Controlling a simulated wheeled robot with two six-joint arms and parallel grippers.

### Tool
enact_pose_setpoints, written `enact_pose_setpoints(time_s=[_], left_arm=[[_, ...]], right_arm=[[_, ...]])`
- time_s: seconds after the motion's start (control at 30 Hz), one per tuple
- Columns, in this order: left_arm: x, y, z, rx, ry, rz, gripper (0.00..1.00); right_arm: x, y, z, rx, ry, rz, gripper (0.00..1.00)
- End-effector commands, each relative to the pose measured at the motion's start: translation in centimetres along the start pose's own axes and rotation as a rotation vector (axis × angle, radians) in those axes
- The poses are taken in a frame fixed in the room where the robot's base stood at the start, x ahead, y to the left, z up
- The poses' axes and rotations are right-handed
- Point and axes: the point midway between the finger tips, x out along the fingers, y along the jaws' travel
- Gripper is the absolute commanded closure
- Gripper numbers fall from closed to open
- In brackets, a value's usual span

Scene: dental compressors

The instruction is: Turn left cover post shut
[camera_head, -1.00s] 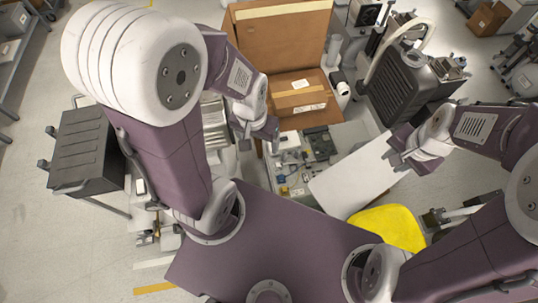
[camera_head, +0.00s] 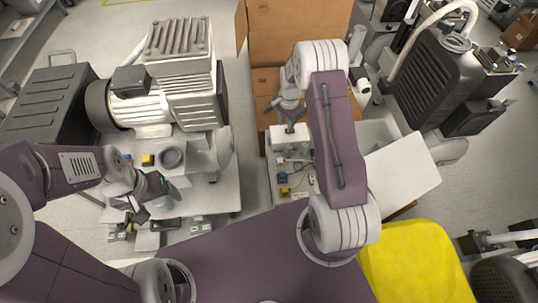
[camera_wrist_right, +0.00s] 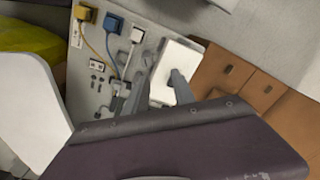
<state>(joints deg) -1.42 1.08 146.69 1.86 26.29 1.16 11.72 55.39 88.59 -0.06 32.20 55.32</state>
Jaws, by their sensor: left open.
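My right gripper (camera_head: 289,108) is above the pale workbench at the centre, with its fingers apart. In the right wrist view the two fingers (camera_wrist_right: 160,90) stand over a white box (camera_wrist_right: 175,72), and nothing is clearly held. A small dark post (camera_head: 290,128) shows just under this gripper, at the white box; I cannot tell whether it is the left cover post or whether the fingers touch it. My left gripper (camera_head: 150,195) is open over the lower part of the white cart at left, near small parts. No other cover post can be made out.
A large ribbed compressor (camera_head: 180,85) stands on the white cart (camera_head: 215,195). Brown cartons (camera_head: 295,40) stand behind the bench. A white panel (camera_head: 405,175) and a yellow seat (camera_head: 410,265) are at right. Blue and yellow connectors (camera_wrist_right: 110,22) sit near the white box.

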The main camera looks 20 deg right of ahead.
Motion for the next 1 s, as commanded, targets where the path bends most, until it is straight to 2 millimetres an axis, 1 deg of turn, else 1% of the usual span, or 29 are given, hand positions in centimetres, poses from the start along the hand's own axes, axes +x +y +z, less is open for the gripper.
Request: enact_pose_setpoints(time_s=[0.03,0.1,0.13,0.2,0.37,0.43,0.47,0.7,0.8,0.9,1.0], left_arm=[[2.0,0.0,0.2,0.000,0.000,0.000,0.21],[2.8,-0.1,0.3,0.000,0.000,0.000,0.21],[3.1,-0.1,0.3,0.000,0.000,0.000,0.21],[3.6,-0.1,0.3,0.000,0.000,0.000,0.21],[3.6,-0.1,0.3,0.000,0.000,0.000,0.21],[3.8,-0.1,0.4,0.000,0.001,0.000,0.21],[4.0,-0.1,0.4,0.000,0.001,0.000,0.21],[6.5,-0.1,0.7,0.000,0.000,0.000,0.21],[7.2,-0.1,0.7,0.000,0.000,0.000,0.21],[7.5,-0.1,0.8,0.000,0.000,0.000,0.21],[7.6,-0.1,0.8,0.000,0.000,0.000,0.21]], right_arm=[[3.1,1.0,0.1,0.010,-0.014,0.021,0.69],[5.0,2.1,0.3,0.020,-0.029,0.043,0.69],[5.6,2.4,0.4,0.024,-0.033,0.049,0.69],[6.5,2.8,0.4,0.030,-0.038,0.057,0.69],[6.4,2.9,0.2,0.034,-0.038,0.056,0.69],[6.9,3.0,0.3,0.033,-0.038,0.057,0.69],[7.3,3.0,0.3,0.033,-0.039,0.057,0.69],[12.5,3.3,0.5,0.033,-0.039,0.058,0.69],[14.1,3.4,0.6,0.033,-0.038,0.057,0.69],[15.0,3.4,0.6,0.033,-0.038,0.056,0.69],[15.3,3.4,0.6,0.033,-0.037,0.056,0.69]])
